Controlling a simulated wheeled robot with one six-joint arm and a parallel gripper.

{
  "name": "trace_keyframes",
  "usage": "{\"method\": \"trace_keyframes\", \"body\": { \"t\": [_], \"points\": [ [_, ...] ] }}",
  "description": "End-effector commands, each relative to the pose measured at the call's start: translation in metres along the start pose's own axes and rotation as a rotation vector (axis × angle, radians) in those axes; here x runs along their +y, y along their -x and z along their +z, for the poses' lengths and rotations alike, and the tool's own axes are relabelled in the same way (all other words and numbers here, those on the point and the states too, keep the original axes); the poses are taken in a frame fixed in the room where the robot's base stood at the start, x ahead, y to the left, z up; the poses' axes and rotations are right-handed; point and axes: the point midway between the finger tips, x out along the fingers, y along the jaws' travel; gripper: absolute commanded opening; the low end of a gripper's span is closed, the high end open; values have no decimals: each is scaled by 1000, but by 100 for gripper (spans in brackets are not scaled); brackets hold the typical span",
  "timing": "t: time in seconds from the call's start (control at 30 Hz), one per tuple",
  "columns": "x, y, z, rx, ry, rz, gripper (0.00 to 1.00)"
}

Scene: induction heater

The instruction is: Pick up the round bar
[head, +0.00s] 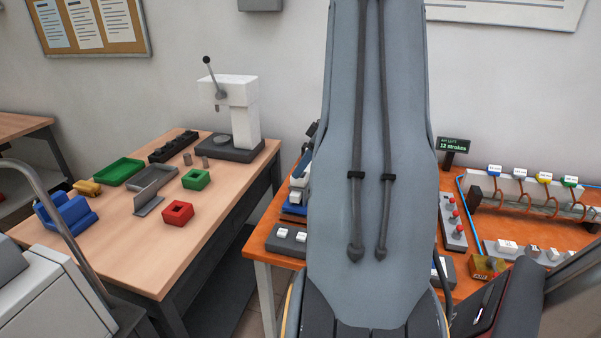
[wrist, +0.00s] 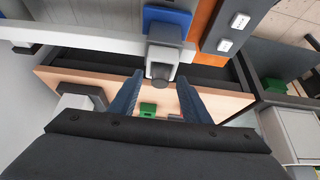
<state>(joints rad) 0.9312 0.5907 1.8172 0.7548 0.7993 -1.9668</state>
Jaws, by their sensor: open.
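In the wrist view my gripper (wrist: 158,98) is open, its two blue-grey fingers spread apart. Between the fingers shows a short dark grey round piece (wrist: 159,84) at the front of a pale grey block (wrist: 162,64). It may be the round bar's end, but I cannot tell for sure. I see no finger touching it. In the head view my arm hides the gripper and the middle of the orange bench.
The wooden table (head: 130,255) holds a white lever press (head: 240,105), a green tray (head: 120,172), a red block (head: 177,213) and a blue fixture (head: 65,215). The orange bench (head: 262,250) carries button boxes and a rack with coloured tags (head: 520,190) at right.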

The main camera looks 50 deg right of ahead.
Motion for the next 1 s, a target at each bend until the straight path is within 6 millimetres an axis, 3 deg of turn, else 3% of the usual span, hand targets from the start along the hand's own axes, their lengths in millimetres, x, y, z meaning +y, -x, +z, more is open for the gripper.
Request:
{"method": "trace_keyframes", "body": {
  "t": [0.17, 0.4, 0.77, 1.0],
  "points": [
    [0, 0, 0, 0, 0, 1, 40],
    [0, 0, 0, 0, -1, 1, 0],
    [2, 6, -3, 1, 1, 4, 0],
    [2, 39, -23, 1, 3, 7, 0]
  ]
}}
